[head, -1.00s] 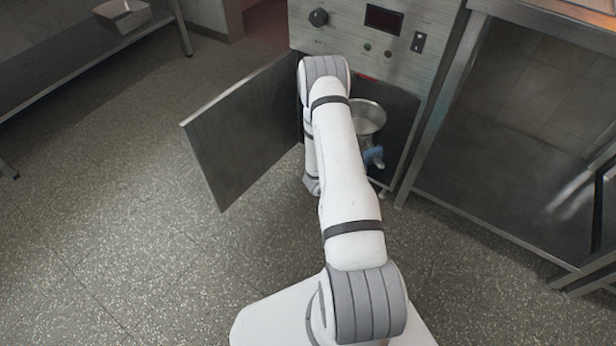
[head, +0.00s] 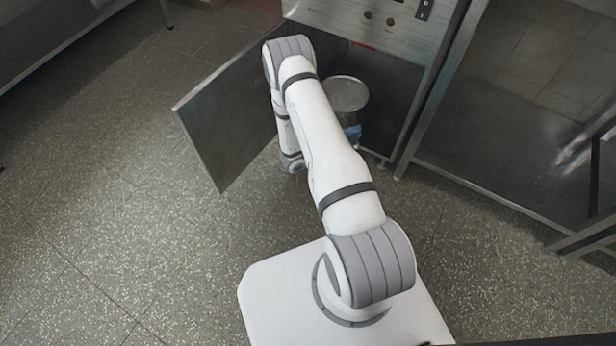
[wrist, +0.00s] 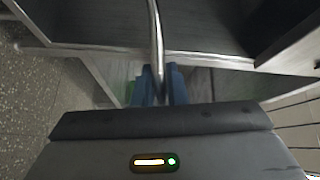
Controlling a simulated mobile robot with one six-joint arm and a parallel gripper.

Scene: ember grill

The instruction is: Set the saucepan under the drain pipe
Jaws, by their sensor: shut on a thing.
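The saucepan (head: 346,94) is a round metal pan. In the head view it is at the cabinet opening, to the right of my forearm, with its open top facing up. My gripper (head: 352,132) shows as blue fingers just below the pan. In the wrist view my gripper (wrist: 160,74) is shut on the saucepan's thin metal handle (wrist: 155,35), which runs up out of the picture between the blue fingers. The pan's bowl is outside the wrist view. I cannot make out the drain pipe in either view. I cannot tell whether the pan touches the floor.
The cabinet door (head: 228,118) stands open to the left, close to my arm. The control panel (head: 385,28) is above the opening. A steel-framed unit (head: 520,110) stands on the right, and a low shelf (head: 45,35) is at the far left. The floor at the left is clear.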

